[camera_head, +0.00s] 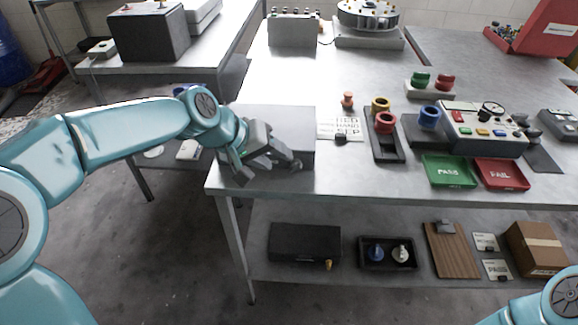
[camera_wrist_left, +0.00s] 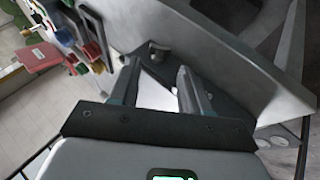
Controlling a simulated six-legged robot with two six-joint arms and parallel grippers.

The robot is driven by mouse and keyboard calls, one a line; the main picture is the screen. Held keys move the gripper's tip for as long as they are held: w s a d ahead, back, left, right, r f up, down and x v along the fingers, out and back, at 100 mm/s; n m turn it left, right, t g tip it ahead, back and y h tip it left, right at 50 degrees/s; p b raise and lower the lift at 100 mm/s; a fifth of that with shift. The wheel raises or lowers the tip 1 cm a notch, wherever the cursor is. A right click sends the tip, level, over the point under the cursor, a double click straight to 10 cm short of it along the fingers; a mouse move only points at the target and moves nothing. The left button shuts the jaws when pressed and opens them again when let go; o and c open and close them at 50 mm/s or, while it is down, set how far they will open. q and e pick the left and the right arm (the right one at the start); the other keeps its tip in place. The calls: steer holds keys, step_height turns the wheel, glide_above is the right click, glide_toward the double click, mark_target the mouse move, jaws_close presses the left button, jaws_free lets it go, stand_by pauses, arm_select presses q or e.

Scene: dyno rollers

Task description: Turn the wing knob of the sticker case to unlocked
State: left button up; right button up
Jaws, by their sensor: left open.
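A plain grey metal box (camera_head: 290,122), which looks like the sticker case, sits on the front left corner of the workbench. My left gripper (camera_head: 272,165) is in front of its front face and hides part of it. In the left wrist view the fingers of my left gripper (camera_wrist_left: 158,90) are apart with nothing held between them. A small grey knob-like part (camera_wrist_left: 160,51) shows just beyond the fingertips; it may be the wing knob, but its turn position cannot be told. My right gripper is out of view.
The workbench (camera_head: 300,70) holds a printed card (camera_head: 350,127), a stand with colored rings (camera_head: 385,145), a control box (camera_head: 485,127), and green (camera_head: 449,172) and red (camera_head: 502,174) trays. A lower shelf carries a black case (camera_head: 304,244).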

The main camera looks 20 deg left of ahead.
mark_target(295, 168)
arm_select(q)
steer(key=x, duration=0.6)
steer(key=shift+w+d+f, duration=0.1)
steer(key=shift+w+f, duration=0.1)
steer(key=shift+w, duration=0.05)
